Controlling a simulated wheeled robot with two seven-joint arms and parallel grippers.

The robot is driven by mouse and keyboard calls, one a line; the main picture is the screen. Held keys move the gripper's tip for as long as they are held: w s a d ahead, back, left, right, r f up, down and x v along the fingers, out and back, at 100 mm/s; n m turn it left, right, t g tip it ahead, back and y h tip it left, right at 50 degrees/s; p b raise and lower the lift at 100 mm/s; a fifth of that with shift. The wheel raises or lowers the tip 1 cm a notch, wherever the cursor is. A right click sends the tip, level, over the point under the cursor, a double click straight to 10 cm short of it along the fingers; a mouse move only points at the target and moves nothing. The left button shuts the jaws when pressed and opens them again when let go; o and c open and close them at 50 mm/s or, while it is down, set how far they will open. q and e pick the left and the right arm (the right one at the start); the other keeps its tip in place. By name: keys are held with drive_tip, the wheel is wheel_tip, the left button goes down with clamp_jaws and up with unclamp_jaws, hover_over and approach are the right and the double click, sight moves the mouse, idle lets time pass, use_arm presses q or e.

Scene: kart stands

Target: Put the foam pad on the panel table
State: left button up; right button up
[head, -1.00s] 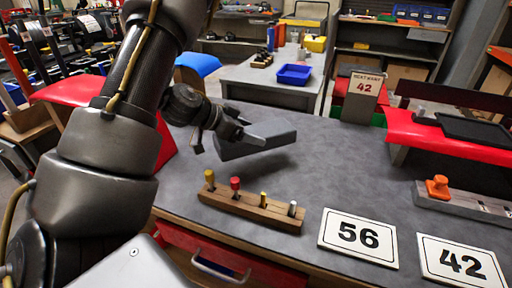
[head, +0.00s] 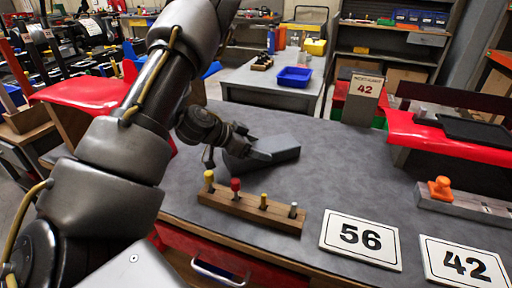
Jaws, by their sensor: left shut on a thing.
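The foam pad (head: 283,146) is a grey block over the grey-topped table (head: 335,165) in front of me, behind the wooden peg strip. My left gripper (head: 262,154) is shut on its left end, and the fingers hide part of that end. The pad looks close to level and low over the table top; I cannot tell whether it touches. I cannot tell from a label which table is the panel table. My right gripper is not in view.
A wooden strip (head: 248,209) with several pegs stands in front of the pad. An orange knob (head: 440,188) and red panel (head: 440,138) are at right. Bare table lies right of the pad.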

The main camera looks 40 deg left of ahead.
sight(226, 156)
use_arm(q)
drive_tip(key=shift+f, duration=0.15)
drive_tip(key=o, duration=1)
drive_tip(key=shift+c, duration=0.2)
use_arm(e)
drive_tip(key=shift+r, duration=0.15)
use_arm(q)
drive_tip(key=shift+r, duration=0.25)
drive_tip(key=p+v, duration=0.1)
drive_tip(key=v, duration=0.9)
drive_tip(key=shift+s+a+r, duration=0.15)
drive_tip(key=shift+s+r, duration=0.05)
drive_tip(key=shift+s, duration=0.05)
drive_tip(key=shift+s+a+r, duration=0.2)
drive_tip(key=shift+s+r, duration=0.05)
drive_tip(key=shift+s, duration=0.25)
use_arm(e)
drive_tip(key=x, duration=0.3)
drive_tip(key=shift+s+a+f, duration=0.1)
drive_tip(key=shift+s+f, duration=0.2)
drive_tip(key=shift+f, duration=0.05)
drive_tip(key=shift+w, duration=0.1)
